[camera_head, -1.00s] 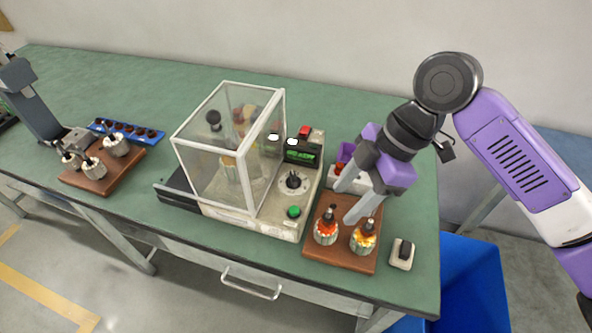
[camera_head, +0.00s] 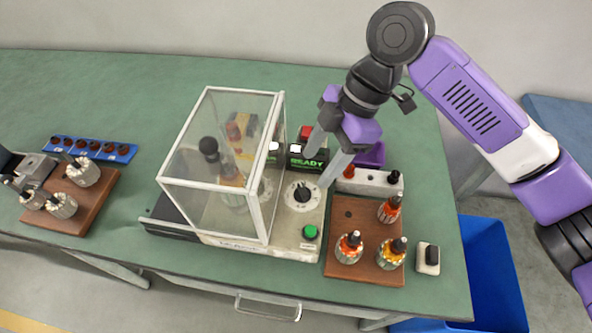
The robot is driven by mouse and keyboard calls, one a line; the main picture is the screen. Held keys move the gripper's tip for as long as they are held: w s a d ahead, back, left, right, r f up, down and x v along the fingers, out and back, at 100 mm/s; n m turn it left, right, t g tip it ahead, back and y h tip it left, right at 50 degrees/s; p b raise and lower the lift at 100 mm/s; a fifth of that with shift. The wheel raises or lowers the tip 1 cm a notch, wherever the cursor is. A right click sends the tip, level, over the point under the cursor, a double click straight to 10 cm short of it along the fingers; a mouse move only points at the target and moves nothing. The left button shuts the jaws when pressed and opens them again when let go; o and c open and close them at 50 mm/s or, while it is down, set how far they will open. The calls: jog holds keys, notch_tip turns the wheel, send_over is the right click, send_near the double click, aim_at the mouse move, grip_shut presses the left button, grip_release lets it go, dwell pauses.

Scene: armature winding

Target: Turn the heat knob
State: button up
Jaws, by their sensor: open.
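The heat knob seems to be the black knob (camera_head: 302,193) on a white round dial, on the front panel of the beige machine (camera_head: 283,246). A green button (camera_head: 310,232) sits in front of it. A lit green "READY" display (camera_head: 307,163) and a red switch (camera_head: 306,132) lie behind it. My gripper (camera_head: 318,168) is open and empty, its fingers pointing down just behind and above the knob. The right fingertip is close to the dial's edge; I cannot tell whether it touches.
A clear guard box (camera_head: 215,165) stands left of the knob. A brown board (camera_head: 347,215) with several armatures lies to the right, beside a small switch box (camera_head: 427,258). Another board (camera_head: 85,208) and a blue strip (camera_head: 120,152) are at left.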

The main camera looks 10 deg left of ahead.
aim_at(303, 189)
jog(key=x, duration=0.7)
jog(key=shift+f, duration=0.1)
grip_shut()
